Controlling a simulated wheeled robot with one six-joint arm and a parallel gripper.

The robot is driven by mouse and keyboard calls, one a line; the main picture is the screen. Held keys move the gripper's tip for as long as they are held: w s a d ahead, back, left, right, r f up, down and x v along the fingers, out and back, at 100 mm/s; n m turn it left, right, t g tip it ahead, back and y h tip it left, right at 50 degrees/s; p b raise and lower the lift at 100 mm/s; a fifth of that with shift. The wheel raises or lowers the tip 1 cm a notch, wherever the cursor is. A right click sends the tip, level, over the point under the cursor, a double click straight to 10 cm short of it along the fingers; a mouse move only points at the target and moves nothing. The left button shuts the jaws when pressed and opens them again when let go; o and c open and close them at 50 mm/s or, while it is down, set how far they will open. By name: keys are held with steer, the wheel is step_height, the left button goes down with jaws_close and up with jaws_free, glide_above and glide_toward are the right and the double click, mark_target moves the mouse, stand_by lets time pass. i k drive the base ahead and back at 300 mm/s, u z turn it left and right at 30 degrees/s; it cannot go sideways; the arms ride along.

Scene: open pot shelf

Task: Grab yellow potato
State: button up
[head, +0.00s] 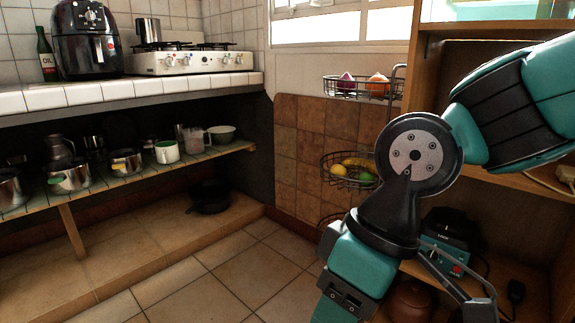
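A wire basket (352,182) in the middle of a tiered rack holds a small round yellow thing (338,170) at its left side. It may be the yellow potato, but it is too small to tell it from a lemon. My arm comes in from the upper right and bends down in front of the rack's right side.
An upper basket (357,90) holds a purple and an orange item. A wooden shelf unit (470,180) stands close at right. A low shelf (150,182) with several pots is at left, under the tiled counter (130,92). The tiled floor (225,275) in front is clear.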

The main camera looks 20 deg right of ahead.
mark_target(340, 170)
steer(key=i, duration=1.4)
steer(key=z, duration=0.35)
